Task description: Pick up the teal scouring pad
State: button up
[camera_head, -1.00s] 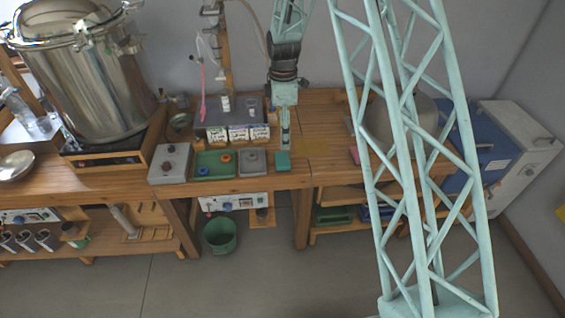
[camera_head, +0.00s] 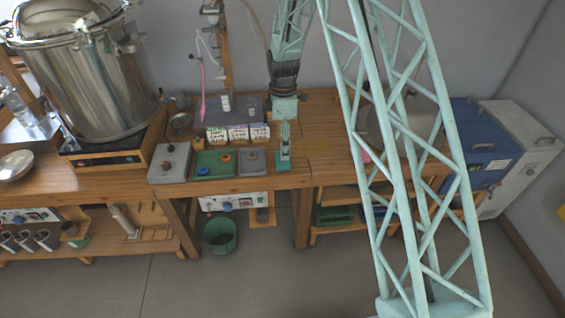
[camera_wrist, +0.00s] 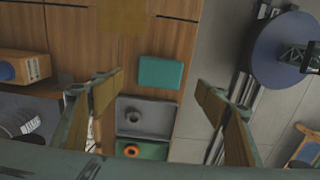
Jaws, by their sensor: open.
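The teal scouring pad (camera_wrist: 161,72) lies flat on the wooden table, beside the grey tray. It also shows in the head view (camera_head: 283,168), partly hidden behind my gripper. My gripper (camera_head: 285,150) points down over the pad from above. In the wrist view my gripper (camera_wrist: 160,82) is open, with one finger to each side of the pad's line and the pad between and ahead of the fingertips. Nothing is held.
A grey tray (camera_head: 263,171) and a green tray (camera_head: 232,172) with small rings sit left of the pad. Several labelled boxes (camera_head: 238,132) stand behind. The table to the right of the pad (camera_head: 325,165) is clear.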

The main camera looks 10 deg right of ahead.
jog(key=shift+f, duration=1.45)
jog(key=shift+a+f+b, duration=0.1)
jog(key=shift+f+b, duration=0.35)
jog(key=shift+f, duration=2.15)
jog(key=c, duration=0.8)
